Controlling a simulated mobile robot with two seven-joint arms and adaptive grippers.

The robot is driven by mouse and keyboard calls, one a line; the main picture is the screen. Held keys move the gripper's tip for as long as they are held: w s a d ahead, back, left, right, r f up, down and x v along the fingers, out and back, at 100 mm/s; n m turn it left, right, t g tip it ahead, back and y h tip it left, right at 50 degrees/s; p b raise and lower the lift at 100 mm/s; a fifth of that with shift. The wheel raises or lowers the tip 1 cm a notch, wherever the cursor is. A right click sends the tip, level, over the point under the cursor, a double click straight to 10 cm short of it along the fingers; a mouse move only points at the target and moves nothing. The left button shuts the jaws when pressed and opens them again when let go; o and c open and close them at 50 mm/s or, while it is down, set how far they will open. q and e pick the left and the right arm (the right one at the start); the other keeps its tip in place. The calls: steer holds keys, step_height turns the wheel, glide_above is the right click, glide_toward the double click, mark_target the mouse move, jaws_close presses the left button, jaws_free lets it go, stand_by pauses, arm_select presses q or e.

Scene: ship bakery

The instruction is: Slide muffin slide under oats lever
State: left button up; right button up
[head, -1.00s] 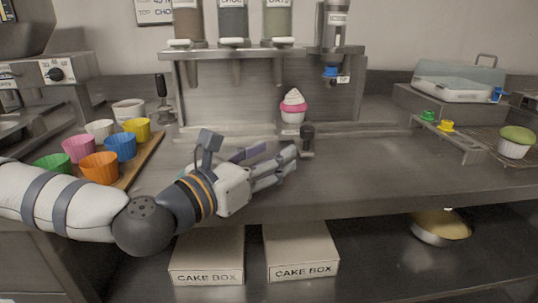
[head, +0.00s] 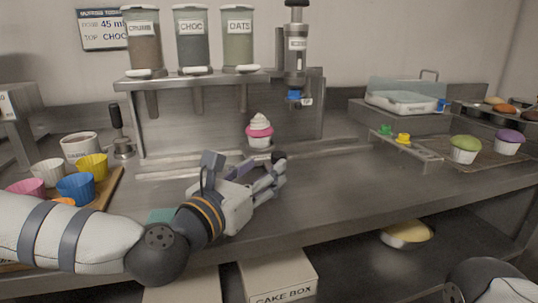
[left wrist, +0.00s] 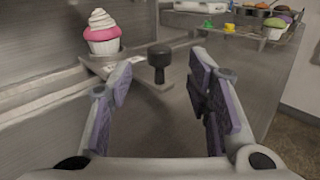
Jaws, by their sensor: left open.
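The muffin (head: 260,140), with white and pink icing, stands upright on the muffin slide at the counter's back; it also shows in the left wrist view (left wrist: 103,40). The slide is a metal plate (left wrist: 128,68) with a black knob (left wrist: 160,58) at its front. The oats lever (head: 243,97) hangs under the OATS jar (head: 238,35), a little left of the muffin. My left gripper (head: 266,172) is open and empty, reaching towards the knob. In the left wrist view the knob appears between its fingers (left wrist: 160,92), beyond the tips. My right gripper is not in view.
CRUMB (head: 142,45) and CHOC (head: 192,40) jars stand left of the oats. An icing nozzle (head: 294,95) hangs right of the muffin. Coloured cups (head: 77,186) stand on a board at left. A rack (head: 410,149) stands at right. The middle-right counter is clear.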

mark_target(275, 159)
arm_select(q)
steer(key=x, duration=0.7)
steer(key=shift+w+d, duration=0.1)
steer(key=shift+w, duration=0.2)
jaws_close()
